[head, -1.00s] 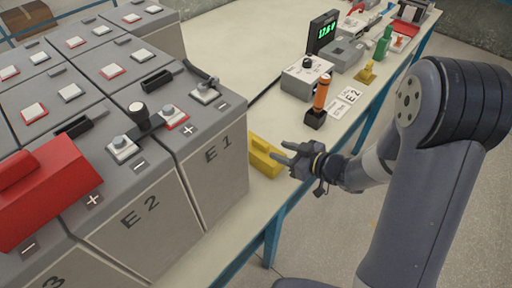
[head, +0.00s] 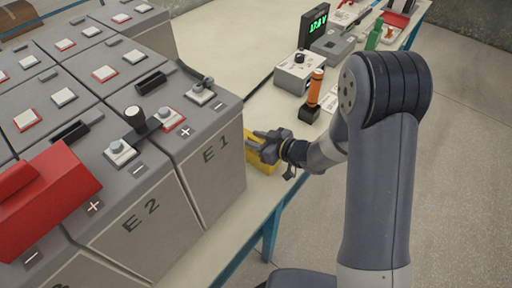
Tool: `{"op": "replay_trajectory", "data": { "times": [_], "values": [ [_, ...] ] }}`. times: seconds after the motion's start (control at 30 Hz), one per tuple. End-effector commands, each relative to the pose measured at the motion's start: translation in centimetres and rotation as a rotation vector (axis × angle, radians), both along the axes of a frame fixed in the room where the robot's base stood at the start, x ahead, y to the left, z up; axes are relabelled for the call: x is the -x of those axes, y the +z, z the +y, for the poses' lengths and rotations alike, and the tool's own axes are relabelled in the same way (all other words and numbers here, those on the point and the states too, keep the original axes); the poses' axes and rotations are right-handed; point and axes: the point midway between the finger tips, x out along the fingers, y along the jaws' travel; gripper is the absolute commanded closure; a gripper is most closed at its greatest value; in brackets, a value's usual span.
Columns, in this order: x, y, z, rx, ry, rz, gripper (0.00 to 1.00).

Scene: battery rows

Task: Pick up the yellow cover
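The yellow cover (head: 259,160) lies on the bench top beside the battery marked E1 (head: 215,160), near the bench's front edge. My gripper (head: 262,147) is at the yellow cover, with its fingers over the cover's upper part. The fingers and wrist hide part of the cover. I cannot tell whether the fingers are open or closed around it, or touching it.
The battery block fills the left, with a red cover (head: 45,200) on top. An orange-handled tool (head: 315,88) stands in a dark holder behind my gripper. A grey box with a knob (head: 298,72) and a green-lit display (head: 317,25) stand further back.

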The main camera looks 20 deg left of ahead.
Motion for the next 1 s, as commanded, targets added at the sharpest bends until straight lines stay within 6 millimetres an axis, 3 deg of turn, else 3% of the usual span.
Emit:
{"op": "replay_trajectory", "data": {
  "times": [0.4, 0.77, 1.0],
  "values": [
    [0.0, 0.0, 0.0, 0.0, 0.0, 0.0, 1.0],
    [0.0, 0.3, 0.0, -0.001, 0.0, -0.001, 1.0],
    [-0.1, 3.5, 0.0, -0.003, 0.0, -0.007, 1.0]
  ]
}}
